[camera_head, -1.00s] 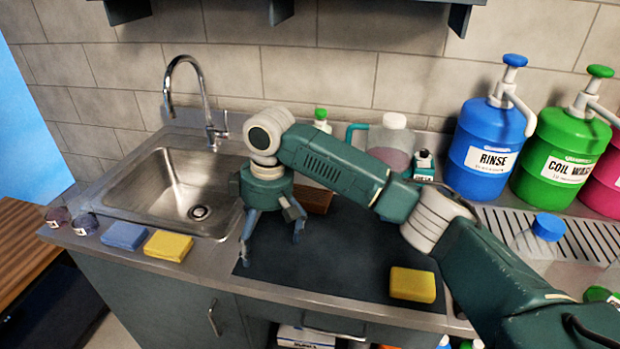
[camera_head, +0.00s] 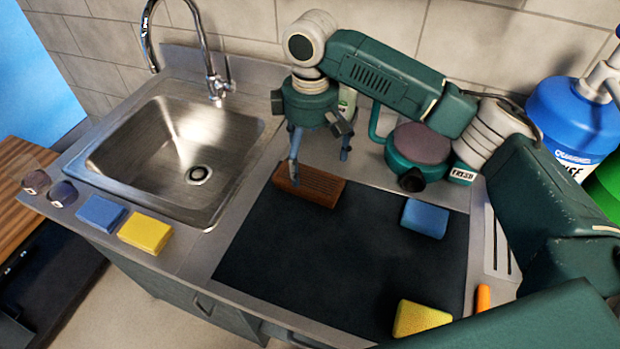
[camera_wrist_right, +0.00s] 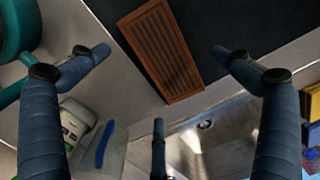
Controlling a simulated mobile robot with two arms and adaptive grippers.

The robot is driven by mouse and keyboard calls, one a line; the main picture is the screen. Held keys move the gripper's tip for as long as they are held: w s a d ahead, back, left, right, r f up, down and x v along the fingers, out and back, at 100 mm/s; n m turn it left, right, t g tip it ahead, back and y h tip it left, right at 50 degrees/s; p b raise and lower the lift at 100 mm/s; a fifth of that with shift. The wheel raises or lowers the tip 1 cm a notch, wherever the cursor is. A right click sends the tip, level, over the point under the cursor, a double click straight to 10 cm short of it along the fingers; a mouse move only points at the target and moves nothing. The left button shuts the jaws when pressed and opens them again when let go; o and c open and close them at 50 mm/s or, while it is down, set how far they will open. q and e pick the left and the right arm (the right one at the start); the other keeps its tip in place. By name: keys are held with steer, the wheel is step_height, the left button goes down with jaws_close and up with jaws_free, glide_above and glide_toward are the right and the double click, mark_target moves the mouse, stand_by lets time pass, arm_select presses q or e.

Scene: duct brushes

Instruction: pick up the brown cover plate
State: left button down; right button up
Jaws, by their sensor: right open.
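The brown cover plate (camera_head: 310,184) is a slotted rectangle lying at the back left of the dark mat (camera_head: 330,250). In the right wrist view the brown plate (camera_wrist_right: 161,50) lies beyond the fingers, with its slots facing the camera. My right gripper (camera_head: 318,160) points down just above and behind the plate. Its blue-grey fingers are spread and empty, one of them overlapping the plate's left end in the head view. They also show apart in the right wrist view (camera_wrist_right: 160,65). My left gripper is not in view.
The sink (camera_head: 185,150) is left of the mat. A blue sponge (camera_head: 424,217) and a yellow sponge (camera_head: 420,318) lie on the mat's right side. A green device (camera_head: 418,152) and a blue jug (camera_head: 570,120) stand behind.

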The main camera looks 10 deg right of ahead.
mark_target(312, 174)
steer(key=shift+f, duration=0.65)
step_height(312, 174, down, 4)
steer(key=shift+d+f+p, duration=0.15)
steer(key=shift+f+p, duration=0.1)
steer(key=shift+p, duration=0.3)
steer(key=shift+f, duration=0.2)
steer(key=shift+c, duration=1.3)
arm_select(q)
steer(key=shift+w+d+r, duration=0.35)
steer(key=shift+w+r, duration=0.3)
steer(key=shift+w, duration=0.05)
arm_select(e)
steer(key=shift+w, duration=0.1)
steer(key=c, duration=1.2)
